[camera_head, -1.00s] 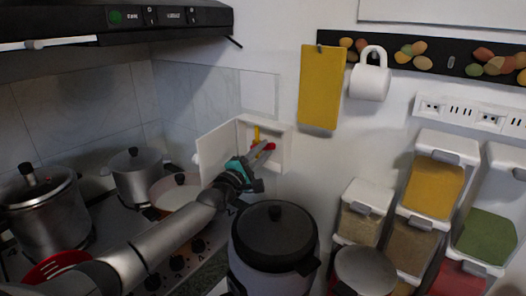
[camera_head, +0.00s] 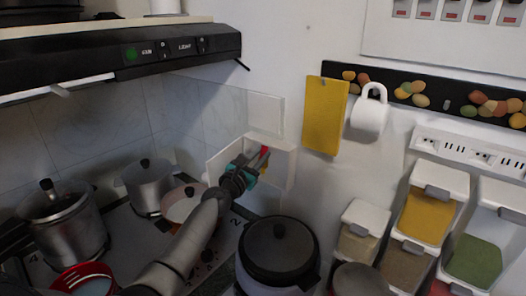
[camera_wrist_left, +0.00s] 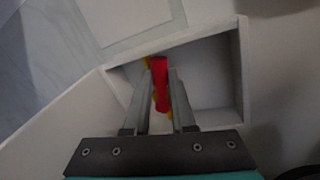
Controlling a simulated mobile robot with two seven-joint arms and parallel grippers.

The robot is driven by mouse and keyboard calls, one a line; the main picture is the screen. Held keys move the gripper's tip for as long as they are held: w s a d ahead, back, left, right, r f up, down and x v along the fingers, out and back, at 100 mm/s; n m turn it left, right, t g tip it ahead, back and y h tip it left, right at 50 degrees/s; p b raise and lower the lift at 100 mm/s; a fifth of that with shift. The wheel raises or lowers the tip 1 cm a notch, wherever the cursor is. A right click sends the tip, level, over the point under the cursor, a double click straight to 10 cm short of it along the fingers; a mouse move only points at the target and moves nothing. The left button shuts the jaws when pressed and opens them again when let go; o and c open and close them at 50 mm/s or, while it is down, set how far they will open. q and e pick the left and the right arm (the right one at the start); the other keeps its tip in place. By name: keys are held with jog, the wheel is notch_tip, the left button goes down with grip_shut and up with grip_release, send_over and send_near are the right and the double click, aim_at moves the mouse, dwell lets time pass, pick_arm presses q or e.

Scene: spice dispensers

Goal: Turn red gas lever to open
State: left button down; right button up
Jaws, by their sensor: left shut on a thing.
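The red gas lever (camera_head: 265,153) sits inside a small open white wall box (camera_head: 283,167). In the left wrist view the red lever (camera_wrist_left: 160,78) stands nearly upright between the two grey fingers of my left gripper (camera_wrist_left: 160,92). My left gripper (camera_head: 259,161) reaches into the box and is shut on the lever. A little yellow of the pipe (camera_wrist_left: 147,63) shows behind the lever; the rest of it is hidden. The box's white door (camera_head: 228,157) stands open on the left side. My right gripper is not in view.
A black-lidded cooker (camera_head: 279,246) stands below the box. Pots (camera_head: 147,184) and a pan (camera_head: 181,205) stand on the stove to the left. A yellow board (camera_head: 325,115) and a white mug (camera_head: 369,117) hang to the right, above the spice dispensers (camera_head: 428,212).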

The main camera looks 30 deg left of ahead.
pick_arm(q)
jog(key=shift+a+r+n+g+p, duration=0.15)
jog(key=shift+a+n+p, duration=0.2)
jog(key=shift+n+p, duration=0.5)
jog(key=shift+a+n+g+p, duration=0.15)
jog(key=shift+a+n+p, duration=0.2)
jog(key=shift+n+p, duration=0.5)
jog(key=c, duration=0.8)
grip_release()
jog(key=shift+a, duration=0.1)
jog(key=shift+o, duration=0.2)
jog(key=s+d+p, duration=0.2)
jog(key=s, duration=1.3)
